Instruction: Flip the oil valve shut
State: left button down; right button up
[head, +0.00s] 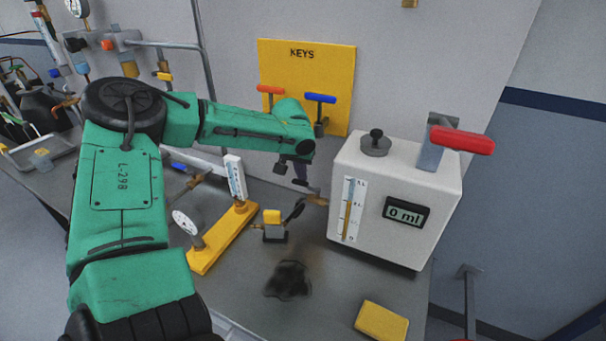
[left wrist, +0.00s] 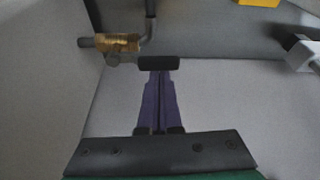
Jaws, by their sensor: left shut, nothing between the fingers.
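The white oil tank (head: 395,195) stands on the bench at right, with a level strip and a display reading 0 ml. A small brass valve (head: 317,199) sticks out low on its left side. In the left wrist view a brass valve body (left wrist: 118,44) shows at upper left, by a grey pipe. My left gripper (head: 300,180) is shut and empty, just above and left of the brass valve. In the wrist view its purple fingers (left wrist: 159,80) are together, with a black bar at their tips. I cannot tell whether that bar is a lever, or whether it touches the valve.
A yellow KEYS board (head: 340,75) with red and blue handles is behind my arm. A dark patch (head: 288,280) and yellow block (head: 381,321) lie in front.

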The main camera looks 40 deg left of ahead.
pick_arm(q)
jog(key=shift+s+f, duration=0.1)
jog(key=shift+s, duration=0.05)
pick_arm(e)
jog(key=shift+f, duration=0.1)
pick_arm(q)
jog(key=n, duration=0.1)
jog(key=s+n+b, duration=0.1)
jog(key=n+y, duration=0.1)
jog(key=shift+s+d+f+n+g, duration=0.1)
jog(key=shift+s+d+n+g, duration=0.2)
jog(key=shift+s+d+n+g+y+b, duration=0.35)
jog(key=shift+s+d+n, duration=0.6)
jog(key=shift+s+n, duration=0.35)
jog(key=d, duration=0.3)
jog(key=shift+s, duration=0.3)
pick_arm(e)
jog(key=shift+d+f, duration=0.55)
pick_arm(q)
jog(key=shift+d, duration=0.15)
pick_arm(e)
jog(key=shift+d, duration=0.1)
